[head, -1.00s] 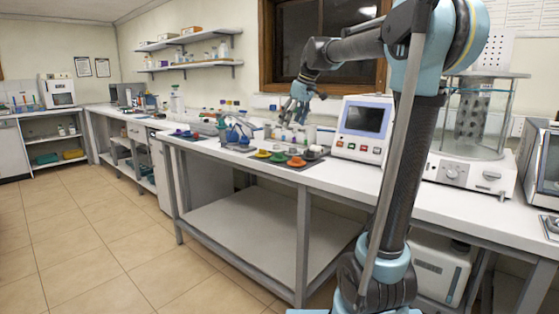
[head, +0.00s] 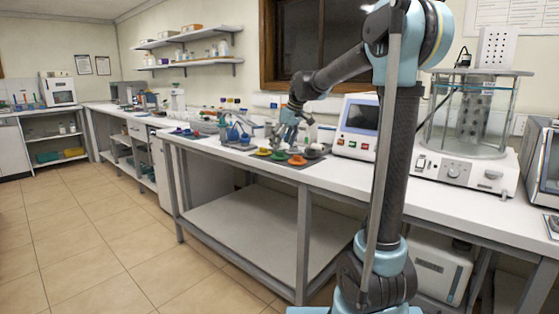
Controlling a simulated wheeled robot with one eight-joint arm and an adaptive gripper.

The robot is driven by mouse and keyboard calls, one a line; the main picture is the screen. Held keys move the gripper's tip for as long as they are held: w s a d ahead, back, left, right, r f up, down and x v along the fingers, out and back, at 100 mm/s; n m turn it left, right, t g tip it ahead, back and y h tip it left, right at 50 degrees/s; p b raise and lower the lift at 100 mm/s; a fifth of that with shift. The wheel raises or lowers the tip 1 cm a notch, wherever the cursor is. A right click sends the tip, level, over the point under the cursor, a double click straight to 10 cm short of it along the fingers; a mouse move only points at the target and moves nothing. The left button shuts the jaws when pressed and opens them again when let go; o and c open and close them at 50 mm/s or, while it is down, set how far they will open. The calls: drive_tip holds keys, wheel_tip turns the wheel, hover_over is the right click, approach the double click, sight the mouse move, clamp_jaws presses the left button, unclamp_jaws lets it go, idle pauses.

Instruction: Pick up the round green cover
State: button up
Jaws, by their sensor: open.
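The round green cover (head: 278,157) lies on a dark mat on the long white bench, in a row between a yellow cover (head: 263,152) and an orange cover (head: 297,160). A grey-black cover (head: 313,153) lies at the row's right end. My gripper (head: 284,141) is open and points down just above and behind the green cover. It looks empty. The fingertips are small and partly lost against the bottles behind, so I cannot tell the exact gap to the cover.
A blue rack or stand (head: 236,133) is left of the covers, with purple and other covers (head: 190,133) farther left. A white instrument with a screen (head: 358,127) stands close on the right. A glass-walled bath (head: 470,120) is beyond it. The bench's front strip is clear.

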sight(279, 152)
drive_tip(key=shift+x, duration=2.65)
drive_tip(key=shift+d, duration=0.1)
drive_tip(key=c, duration=0.8)
